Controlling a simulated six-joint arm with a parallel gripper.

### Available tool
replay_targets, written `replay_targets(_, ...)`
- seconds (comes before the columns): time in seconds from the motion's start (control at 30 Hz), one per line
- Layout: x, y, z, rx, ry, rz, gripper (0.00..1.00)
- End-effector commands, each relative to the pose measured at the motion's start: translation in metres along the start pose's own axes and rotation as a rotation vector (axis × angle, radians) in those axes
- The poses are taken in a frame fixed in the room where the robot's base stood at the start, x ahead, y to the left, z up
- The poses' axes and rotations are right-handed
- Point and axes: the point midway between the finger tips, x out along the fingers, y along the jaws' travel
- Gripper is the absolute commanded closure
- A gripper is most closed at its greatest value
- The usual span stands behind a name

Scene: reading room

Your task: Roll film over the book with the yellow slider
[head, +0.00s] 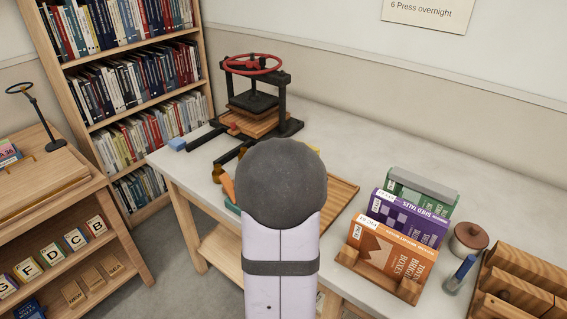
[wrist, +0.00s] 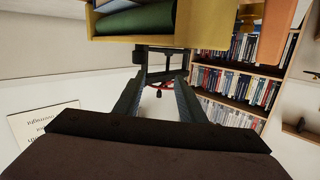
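My gripper (wrist: 161,80) shows in the wrist view, its two dark fingers standing apart with the press visible through the gap. It looks open and empty. A yellow part (wrist: 130,42) with a dark green rounded thing (wrist: 135,20) beside it fills the top of the wrist view, just past the fingertips; I cannot tell whether it is the slider. In the head view my arm covers the work spot. Only a wooden board edge (head: 343,193), a bit of yellow (head: 315,148) and orange and teal scraps show around it. The book and film cannot be made out.
A black press with a red wheel (head: 252,64) stands at the back of the table (head: 330,125). To the right are book holders with orange (head: 388,255), purple (head: 408,218) and green books, a lidded pot (head: 469,240) and wooden racks. A bookcase (head: 130,90) stands left.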

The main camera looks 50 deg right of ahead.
Motion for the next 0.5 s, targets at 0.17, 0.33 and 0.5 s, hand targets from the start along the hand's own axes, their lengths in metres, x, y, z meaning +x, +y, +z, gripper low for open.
replay_targets(0.17, 0.009, 0.036, 0.012, -0.024, 0.115, 0.016, 0.63)
replay_targets(0.33, 0.013, 0.039, 0.020, -0.064, 0.123, -0.012, 0.63)
replay_targets(0.5, 0.014, 0.040, 0.022, -0.080, 0.124, -0.023, 0.63)
